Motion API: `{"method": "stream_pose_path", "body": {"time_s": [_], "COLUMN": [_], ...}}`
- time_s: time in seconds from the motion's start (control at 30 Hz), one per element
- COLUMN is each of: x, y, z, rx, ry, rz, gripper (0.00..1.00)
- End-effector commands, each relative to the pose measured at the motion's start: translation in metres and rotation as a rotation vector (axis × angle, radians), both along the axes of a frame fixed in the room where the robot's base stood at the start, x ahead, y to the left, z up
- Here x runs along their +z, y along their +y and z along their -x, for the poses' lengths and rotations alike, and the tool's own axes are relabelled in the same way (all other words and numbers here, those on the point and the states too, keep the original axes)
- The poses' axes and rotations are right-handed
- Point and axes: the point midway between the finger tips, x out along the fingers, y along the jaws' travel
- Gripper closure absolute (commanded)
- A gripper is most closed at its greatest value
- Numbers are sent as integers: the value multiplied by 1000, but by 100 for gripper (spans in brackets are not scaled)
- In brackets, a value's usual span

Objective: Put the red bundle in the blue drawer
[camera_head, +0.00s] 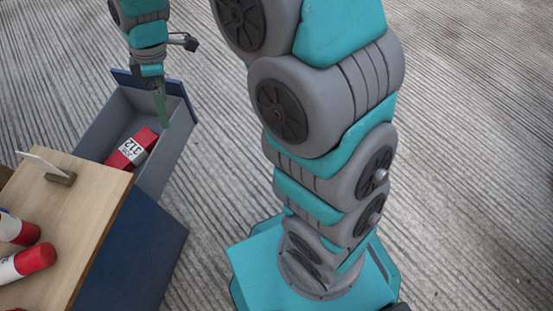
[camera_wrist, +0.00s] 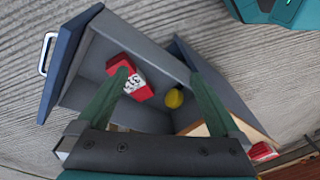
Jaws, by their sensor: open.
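The red bundle (camera_head: 132,149) is red with a white label. It lies inside the open blue drawer (camera_head: 178,141), on its floor; it also shows in the wrist view (camera_wrist: 137,90). The drawer has grey walls and a dark blue front with a pale handle, seen in the wrist view (camera_wrist: 62,62). My gripper (camera_head: 162,118) is over the drawer near its front end. Its green fingers are apart in the wrist view (camera_wrist: 158,75), with nothing between them. The left finger overlaps part of the bundle in that picture; I see no grip on it.
A yellow round thing (camera_wrist: 174,98) shows near the drawer's inner end. The blue cabinet (camera_head: 130,250) has a wooden top (camera_head: 82,205) bearing red-and-white cylinders (camera_head: 28,262) and a small card holder (camera_head: 60,178). Ribbed grey floor is clear to the right.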

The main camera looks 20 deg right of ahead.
Motion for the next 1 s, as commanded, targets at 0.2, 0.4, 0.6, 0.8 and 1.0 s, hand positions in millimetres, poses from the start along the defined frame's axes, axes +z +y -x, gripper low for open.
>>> {"method": "stream_pose_path", "body": {"time_s": [0.2, 0.4, 0.6, 0.8, 1.0], "x": [27, 37, 37, 30, 26], "y": [-65, -116, -158, -181, -187], "z": [66, 135, 204, 256, 273], "rx": [-361, -708, -1063, -1326, -1423], "ry": [56, 102, 131, 152, 161], "rz": [92, 180, 265, 324, 345], "gripper": [0, 0, 0, 0, 0]}}
